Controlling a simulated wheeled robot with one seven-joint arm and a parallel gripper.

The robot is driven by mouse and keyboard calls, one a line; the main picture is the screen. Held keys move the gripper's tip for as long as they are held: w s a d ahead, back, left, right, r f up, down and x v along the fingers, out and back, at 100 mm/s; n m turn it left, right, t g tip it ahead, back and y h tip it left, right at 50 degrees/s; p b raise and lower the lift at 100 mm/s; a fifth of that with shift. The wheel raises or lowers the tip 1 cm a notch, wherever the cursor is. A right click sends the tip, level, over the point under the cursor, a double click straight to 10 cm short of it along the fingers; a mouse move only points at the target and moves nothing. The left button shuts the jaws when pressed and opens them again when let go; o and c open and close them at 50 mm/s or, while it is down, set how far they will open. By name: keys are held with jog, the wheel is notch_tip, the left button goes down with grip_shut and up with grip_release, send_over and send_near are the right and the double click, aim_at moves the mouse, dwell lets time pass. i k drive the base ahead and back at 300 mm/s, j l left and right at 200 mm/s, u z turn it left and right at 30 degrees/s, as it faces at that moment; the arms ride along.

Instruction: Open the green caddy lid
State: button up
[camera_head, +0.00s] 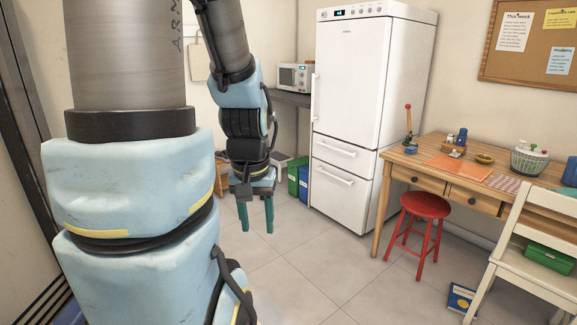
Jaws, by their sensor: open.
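A green bin (293,176), which looks like the green caddy, stands on the floor left of the fridge. It is small in the picture, and I cannot make out its lid clearly. My gripper (257,228) hangs with its two teal fingers pointing down, apart and empty. It appears left of the green bin in the picture and nearer to me, not touching it.
A blue bin (304,181) stands against the green one, beside the white fridge (362,110). A wooden table (420,160), red stool (425,206) and cream chair (540,235) with a green box (549,257) are at right. The middle floor is clear.

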aim_at(301, 161)
jog(key=i, duration=1.65)
jog(key=i+l+u, duration=0.2)
jog(key=i+u, duration=0.25)
jog(key=i, duration=0.45)
jog(key=i+l+u, duration=0.5)
jog(key=i, duration=0.35)
jog(key=i+l+u, duration=0.45)
jog(key=i+l, duration=0.25)
jog(key=l, duration=0.15)
